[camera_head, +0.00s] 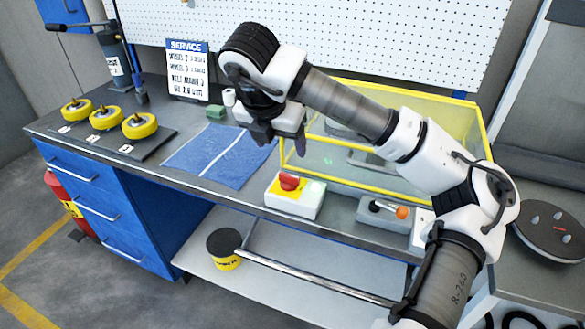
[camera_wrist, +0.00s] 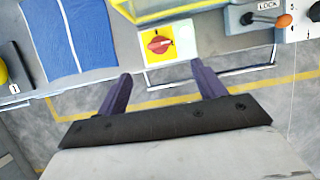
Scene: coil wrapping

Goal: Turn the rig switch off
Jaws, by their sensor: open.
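The rig switch (camera_head: 288,182) is a red rotary knob on a yellow plate, on top of a white box (camera_head: 296,203) at the bench's front edge. A pale green light shows beside the knob on the box. My gripper (camera_head: 280,140) is above and behind the box in the head view. In the wrist view my gripper (camera_wrist: 161,80) has its two purple fingers apart and empty, not touching the knob.
A yellow-framed clear guard (camera_head: 467,130) stands behind the switch. A lever box with an orange knob (camera_head: 402,212) is to its right. A blue cloth (camera_head: 220,155) and several yellow wheels (camera_head: 139,125) lie left. A service sign (camera_head: 188,70) stands at the back.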

